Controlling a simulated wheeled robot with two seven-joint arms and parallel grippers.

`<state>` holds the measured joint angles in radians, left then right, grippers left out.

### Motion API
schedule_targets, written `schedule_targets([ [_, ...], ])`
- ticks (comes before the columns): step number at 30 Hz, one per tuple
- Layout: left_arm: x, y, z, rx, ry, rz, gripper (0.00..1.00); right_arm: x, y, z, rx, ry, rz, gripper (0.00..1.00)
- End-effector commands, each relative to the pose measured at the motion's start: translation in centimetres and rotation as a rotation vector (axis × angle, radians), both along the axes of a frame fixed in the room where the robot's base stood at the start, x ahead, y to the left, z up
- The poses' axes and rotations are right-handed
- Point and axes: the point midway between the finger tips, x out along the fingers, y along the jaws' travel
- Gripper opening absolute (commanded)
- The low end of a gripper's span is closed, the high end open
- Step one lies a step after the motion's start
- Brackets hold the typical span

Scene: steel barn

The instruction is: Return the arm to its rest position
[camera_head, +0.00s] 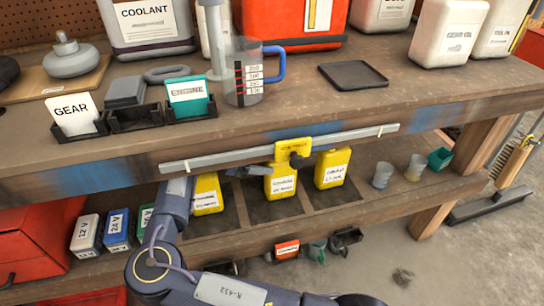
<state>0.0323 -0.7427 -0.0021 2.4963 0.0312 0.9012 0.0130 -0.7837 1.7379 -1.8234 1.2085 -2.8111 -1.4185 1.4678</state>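What looks like my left gripper (243,172) shows as a small dark grey part near the tops of the yellow bottles. It is partly hidden, and I cannot tell whether its fingers are apart or touch anything. My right gripper is not in view.
The grey rail (225,158) with a yellow slider (291,149) runs along the upper shelf's edge. Yellow bottles (281,182) stand on the lower shelf. A clear measuring jug (243,75) stands above. Open floor (470,250) lies at the right.

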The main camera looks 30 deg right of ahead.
Motion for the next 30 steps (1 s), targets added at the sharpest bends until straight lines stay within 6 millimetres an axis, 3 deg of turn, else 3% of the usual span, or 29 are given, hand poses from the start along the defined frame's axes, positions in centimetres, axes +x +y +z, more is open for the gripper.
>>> schedule_targets([
  [5,0.0,0.0,0.3,0.000,0.000,0.000,0.34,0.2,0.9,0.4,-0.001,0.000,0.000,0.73],
  [16,0.0,0.0,0.0,0.000,0.000,0.000,0.34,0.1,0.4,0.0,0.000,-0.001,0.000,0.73],
  [30,0.0,0.0,-3.0,0.000,0.000,0.000,0.34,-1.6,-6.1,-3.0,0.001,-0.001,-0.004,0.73],
])
